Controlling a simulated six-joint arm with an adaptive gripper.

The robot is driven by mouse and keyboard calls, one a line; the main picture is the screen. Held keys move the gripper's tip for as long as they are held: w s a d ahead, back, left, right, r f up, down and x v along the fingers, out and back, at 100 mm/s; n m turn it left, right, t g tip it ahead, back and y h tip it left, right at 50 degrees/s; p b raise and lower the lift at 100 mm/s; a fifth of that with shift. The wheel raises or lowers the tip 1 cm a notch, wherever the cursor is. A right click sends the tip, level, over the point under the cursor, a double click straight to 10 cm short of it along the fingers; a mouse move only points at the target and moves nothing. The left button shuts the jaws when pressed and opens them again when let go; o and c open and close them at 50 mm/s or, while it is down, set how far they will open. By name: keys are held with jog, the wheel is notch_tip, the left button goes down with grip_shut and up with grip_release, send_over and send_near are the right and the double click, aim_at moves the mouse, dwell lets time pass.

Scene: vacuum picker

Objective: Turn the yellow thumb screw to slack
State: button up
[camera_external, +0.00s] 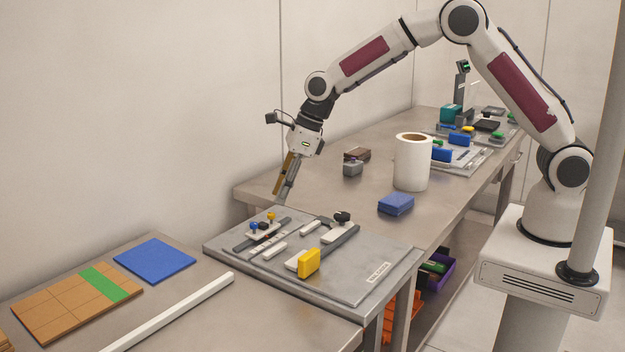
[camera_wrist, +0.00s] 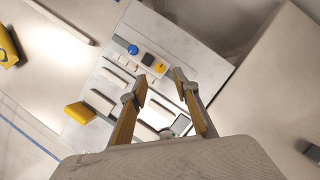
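The yellow thumb screw (camera_external: 271,216) stands upright at the back of the grey fixture plate (camera_external: 375,280), beside a blue knob (camera_external: 253,226). In the wrist view the yellow thumb screw (camera_wrist: 159,68) shows just beyond the fingertips, with the blue knob (camera_wrist: 133,49) up and left of it. My gripper (camera_external: 281,196) points down above the back of the plate, close above the screw. In the wrist view my gripper (camera_wrist: 160,77) is open, with nothing between its fingers. The screw's exact turn position is too small to tell.
The plate also carries a yellow block (camera_external: 309,262), a black knob (camera_external: 342,216) and several pale bars. A blue box (camera_external: 396,204), a white roll (camera_external: 412,162) and a small grey item (camera_external: 352,168) stand behind on the bench. A wall runs along the left.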

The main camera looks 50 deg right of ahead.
aim_at(272, 213)
jog(key=shift+x, duration=2.25)
grip_shut()
